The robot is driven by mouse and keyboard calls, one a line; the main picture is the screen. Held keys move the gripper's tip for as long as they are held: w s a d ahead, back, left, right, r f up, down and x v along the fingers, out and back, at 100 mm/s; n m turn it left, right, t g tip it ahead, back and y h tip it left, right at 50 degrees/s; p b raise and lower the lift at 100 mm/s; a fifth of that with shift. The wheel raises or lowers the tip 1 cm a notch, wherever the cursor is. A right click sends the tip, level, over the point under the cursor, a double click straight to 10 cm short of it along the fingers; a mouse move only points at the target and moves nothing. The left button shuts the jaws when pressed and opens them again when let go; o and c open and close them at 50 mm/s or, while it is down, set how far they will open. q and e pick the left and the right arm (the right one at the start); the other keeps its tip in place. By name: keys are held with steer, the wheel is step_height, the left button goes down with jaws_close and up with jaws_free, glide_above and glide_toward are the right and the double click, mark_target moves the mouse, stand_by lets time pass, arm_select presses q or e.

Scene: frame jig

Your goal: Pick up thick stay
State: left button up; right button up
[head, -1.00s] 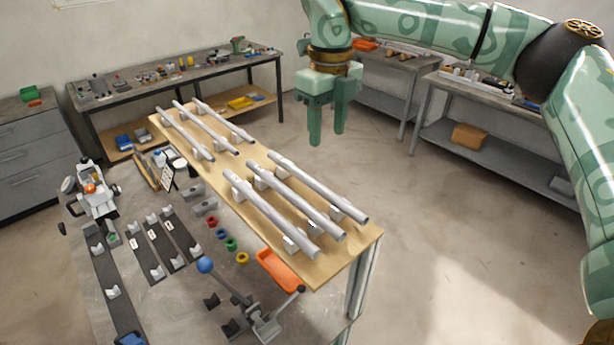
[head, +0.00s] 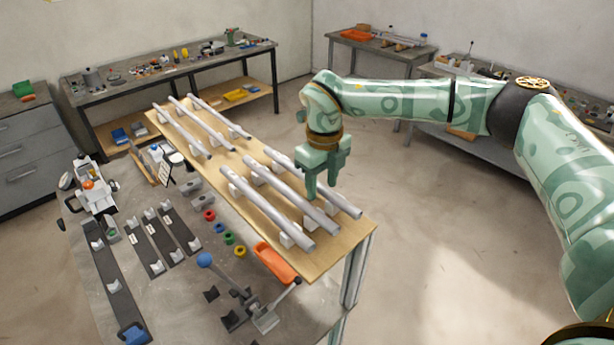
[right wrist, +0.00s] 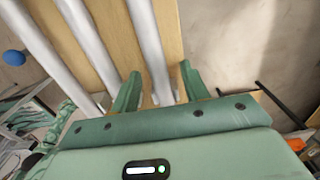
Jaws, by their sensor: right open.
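Six grey tubes lie on white cradles on a wooden board in two groups. The near group has a left tube (head: 265,208), a middle tube (head: 292,196) and a right tube (head: 345,207); I cannot tell for sure which is the thick stay. My right gripper (head: 322,191) is open, fingers pointing down over the right part of the near group. In the right wrist view, the rightmost tube (right wrist: 152,45) runs between the two spread fingertips (right wrist: 158,88) without being gripped. The middle tube (right wrist: 92,40) lies left of the fingers. My left gripper is out of view.
The far group of tubes (head: 202,125) lies at the board's back end. Left of the board, a grey table holds dark strips with cradles (head: 145,245), coloured rings (head: 228,238), an orange tray (head: 275,262) and a blue-knobbed lever (head: 205,259). Floor right of the board is clear.

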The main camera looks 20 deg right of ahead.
jaws_close()
steer(key=shift+r, duration=0.1)
